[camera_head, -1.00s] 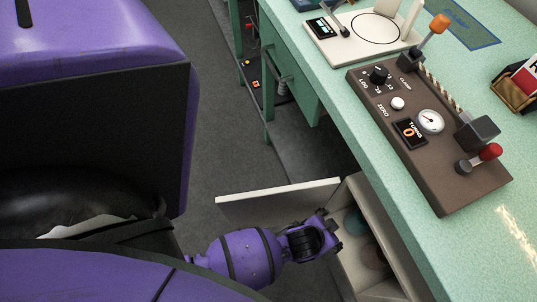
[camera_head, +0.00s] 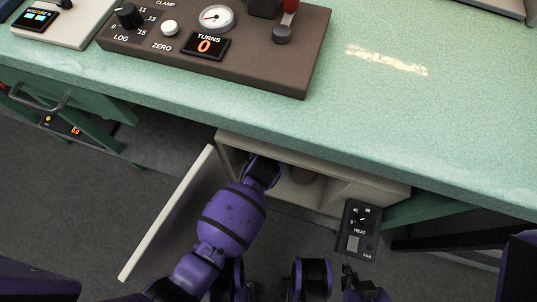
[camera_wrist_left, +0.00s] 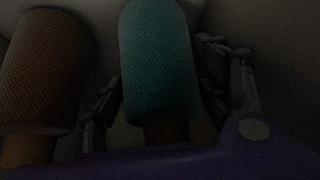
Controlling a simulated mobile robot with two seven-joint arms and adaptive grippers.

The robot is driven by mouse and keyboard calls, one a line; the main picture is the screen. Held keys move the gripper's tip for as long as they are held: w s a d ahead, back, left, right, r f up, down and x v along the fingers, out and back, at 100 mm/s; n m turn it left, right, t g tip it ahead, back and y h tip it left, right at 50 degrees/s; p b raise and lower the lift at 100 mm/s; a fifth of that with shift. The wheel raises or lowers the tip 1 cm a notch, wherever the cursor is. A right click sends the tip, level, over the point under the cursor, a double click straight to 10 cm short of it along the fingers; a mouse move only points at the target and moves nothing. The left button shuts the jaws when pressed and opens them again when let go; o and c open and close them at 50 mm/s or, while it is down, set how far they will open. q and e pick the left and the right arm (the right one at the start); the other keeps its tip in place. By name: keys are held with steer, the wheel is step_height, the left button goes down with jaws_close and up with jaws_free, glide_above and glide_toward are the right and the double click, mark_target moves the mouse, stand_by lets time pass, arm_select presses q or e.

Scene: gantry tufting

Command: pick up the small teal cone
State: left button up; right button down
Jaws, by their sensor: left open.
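The teal cone (camera_wrist_left: 160,50) stands in the dim cabinet, with a textured wound surface and a brown base below it. It shows in the left wrist view. My left gripper (camera_wrist_left: 156,80) is open, with one finger on each side of the teal cone; I cannot tell whether either touches it. In the head view my left arm reaches into the open cabinet (camera_head: 380,191) under the bench, and its fingers are hidden inside. My right gripper (camera_head: 364,284) is low in the head view, outside the cabinet; its opening is unclear.
A brown-orange cone (camera_wrist_left: 45,70) stands close left of the teal one. The cabinet's open door (camera_head: 168,215) lies left of my left arm. A heat and fan control box (camera_head: 358,230) is at the cabinet's right. The green bench top (camera_head: 420,120) overhangs the cabinet.

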arm_select(q)
steer(key=shift+w, duration=0.15)
steer(key=c, duration=1.1)
steer(key=shift+r, duration=0.1)
arm_select(e)
steer(key=shift+r, duration=0.1)
